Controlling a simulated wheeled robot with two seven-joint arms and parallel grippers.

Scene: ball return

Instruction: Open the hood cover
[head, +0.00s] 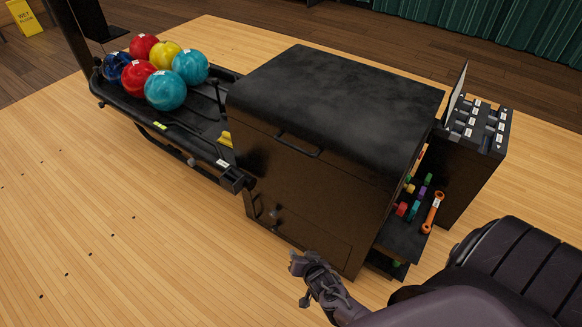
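The hood cover (345,92) is a dark, worn panel with a rounded front edge. It lies closed over the top of the brown ball return cabinet (300,195). A black bar handle (297,145) sits on its front face, left of the middle. My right gripper (301,284) is in front of the cabinet's lower right part, well below the handle and apart from it. It is small and dark, and its finger opening cannot be made out. My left gripper is not in view.
A black rack with several bowling balls (165,90) adjoins the cabinet's left side. At the right are a shelf with coloured parts, an orange wrench (432,212) and a black box with a switch panel (478,125). The wooden floor (120,240) at front left is clear.

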